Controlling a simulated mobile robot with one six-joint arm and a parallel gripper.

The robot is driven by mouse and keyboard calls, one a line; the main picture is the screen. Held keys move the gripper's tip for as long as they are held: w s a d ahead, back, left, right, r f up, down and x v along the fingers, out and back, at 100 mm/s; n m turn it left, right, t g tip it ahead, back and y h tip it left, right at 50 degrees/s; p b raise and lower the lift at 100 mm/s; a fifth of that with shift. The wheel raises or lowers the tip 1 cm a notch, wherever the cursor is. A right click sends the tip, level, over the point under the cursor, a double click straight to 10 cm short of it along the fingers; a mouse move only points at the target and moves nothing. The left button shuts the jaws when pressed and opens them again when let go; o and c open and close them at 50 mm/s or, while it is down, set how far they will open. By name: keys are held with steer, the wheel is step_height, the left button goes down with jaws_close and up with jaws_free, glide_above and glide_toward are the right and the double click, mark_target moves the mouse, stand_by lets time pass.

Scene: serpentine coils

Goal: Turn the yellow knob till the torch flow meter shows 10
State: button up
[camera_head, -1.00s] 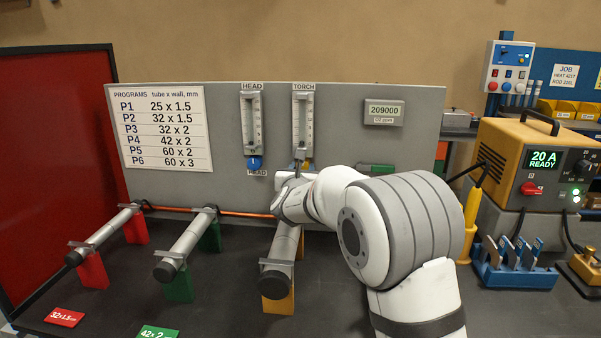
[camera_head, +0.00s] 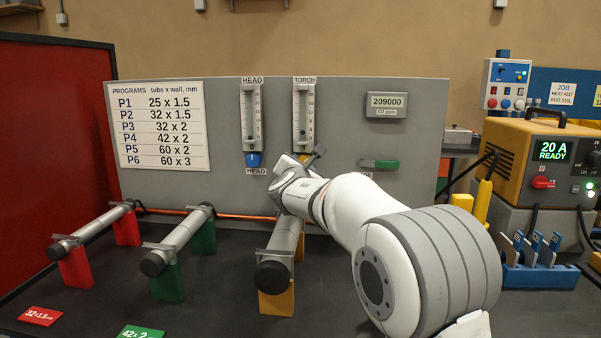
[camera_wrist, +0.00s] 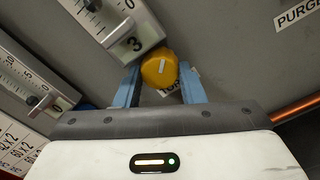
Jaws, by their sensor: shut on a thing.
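The yellow knob (camera_wrist: 159,68) is below the torch flow meter in the wrist view, with a pale pointer mark on its face. My gripper (camera_wrist: 160,82) has its blue fingers on either side of the knob and is shut on it. In the head view the torch flow meter (camera_head: 304,115) stands upright on the grey panel, too small to read.
The head flow meter (camera_head: 251,115) with its blue knob (camera_head: 253,160) stands left of the torch meter. Tubes on coloured stands (camera_head: 276,305) lie in front. The welding power unit (camera_head: 535,155) stands at right.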

stand_by(0.3)
steer(key=o, duration=1)
steer(key=s+b, duration=0.1)
steer(key=s, duration=0.7)
steer(key=shift+a, duration=0.15)
steer(key=shift+w, duration=0.1)
